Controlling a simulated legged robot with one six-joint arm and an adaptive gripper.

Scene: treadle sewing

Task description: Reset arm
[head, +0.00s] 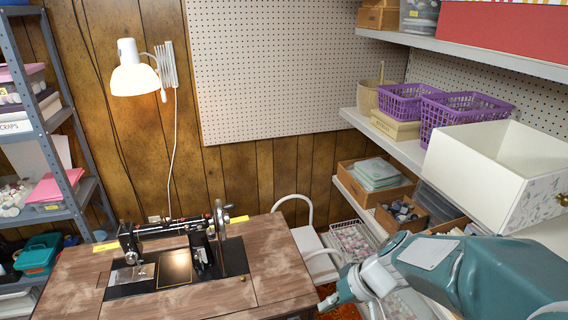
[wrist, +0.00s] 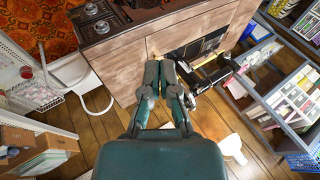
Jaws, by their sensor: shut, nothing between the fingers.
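My gripper (wrist: 162,66) shows in the middle of the wrist view, with its two teal fingers together and nothing between them. In the head view, its end (head: 328,303) is low in the picture, by the right edge of the wooden sewing table (head: 75,285). The rest of my teal arm reaches in from the lower right. The black sewing machine (head: 175,245) stands on the table, apart from my gripper. The machine also shows in the wrist view (wrist: 208,72), partly behind the fingers.
A white chair (head: 310,243) stands right of the table. Shelves at right hold purple baskets (head: 462,108) and a white drawer box (head: 490,165) close above my arm. A grey shelf rack (head: 55,125) stands at left. A lit lamp (head: 133,78) hangs on the wall.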

